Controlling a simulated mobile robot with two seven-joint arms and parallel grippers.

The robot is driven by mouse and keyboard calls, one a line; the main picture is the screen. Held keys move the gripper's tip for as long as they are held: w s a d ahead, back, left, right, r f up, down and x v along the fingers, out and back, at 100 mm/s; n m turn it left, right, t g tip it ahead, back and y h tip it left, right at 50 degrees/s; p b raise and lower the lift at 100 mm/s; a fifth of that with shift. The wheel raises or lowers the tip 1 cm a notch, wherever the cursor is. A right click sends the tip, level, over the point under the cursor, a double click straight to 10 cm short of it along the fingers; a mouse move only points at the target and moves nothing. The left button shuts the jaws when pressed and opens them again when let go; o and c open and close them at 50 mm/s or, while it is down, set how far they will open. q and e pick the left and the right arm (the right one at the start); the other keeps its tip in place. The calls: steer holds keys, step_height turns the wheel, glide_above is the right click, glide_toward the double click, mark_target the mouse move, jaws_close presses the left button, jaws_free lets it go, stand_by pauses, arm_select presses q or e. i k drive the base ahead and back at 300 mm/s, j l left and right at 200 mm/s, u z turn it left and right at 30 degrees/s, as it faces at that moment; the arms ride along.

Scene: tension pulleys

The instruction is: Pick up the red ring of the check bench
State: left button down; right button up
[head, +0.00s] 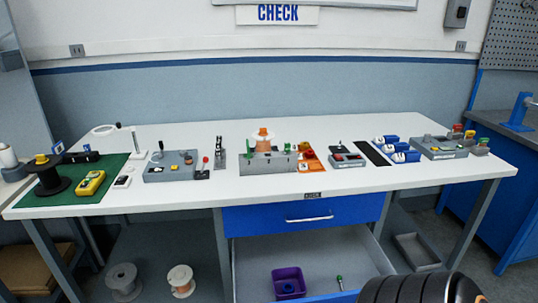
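The white check bench (200,195) stands ahead under a CHECK sign (278,13). I cannot make out a clear red ring on it; items are small at this distance. Small red, yellow and green blocks (470,136) sit at the right end. Neither gripper is in view. A black ribbed part, probably of my arm, shows at the bottom right.
A green mat (70,196) with a black spool (50,178) and yellow meter (90,183) lies at the left. Below the top, a blue drawer (260,220) is shut; a lower drawer (245,275) is open, holding a purple bin (289,283). Loose spools (181,281) lie under the bench.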

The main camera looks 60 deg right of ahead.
mark_target(308, 153)
steer(key=l+u, duration=0.2)
steer(key=u, duration=0.25)
steer(key=k+l+u, duration=0.15)
steer(key=u, duration=0.3)
steer(key=k+l, duration=1.15)
steer(key=l, duration=0.25)
steer(key=k+l, duration=0.6)
steer(key=l, duration=0.1)
